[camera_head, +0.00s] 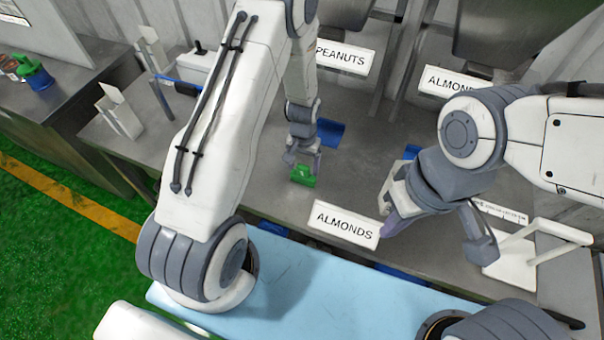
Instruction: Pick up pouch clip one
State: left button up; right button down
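A small green piece (303,176), which looks like a clip, lies on the grey metal table (262,187). My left gripper (302,163) points down right at it, with its fingers apart around or just above the piece. I cannot tell whether they touch it. My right gripper (390,218) is over the table at the right, beside the front ALMONDS sign (344,224). Its fingers are partly hidden and its opening is unclear. No label shows which piece is clip one.
Blue pieces (330,132) lie behind my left gripper and near my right arm (411,152). PEANUTS (342,57) and ALMONDS (452,82) signs hang at the back. A white stand (515,262) is at the right. Green and blue items (37,75) sit on the left side table.

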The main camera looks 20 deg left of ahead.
pick_arm(q)
grip_shut()
jog(key=shift+r, duration=0.1)
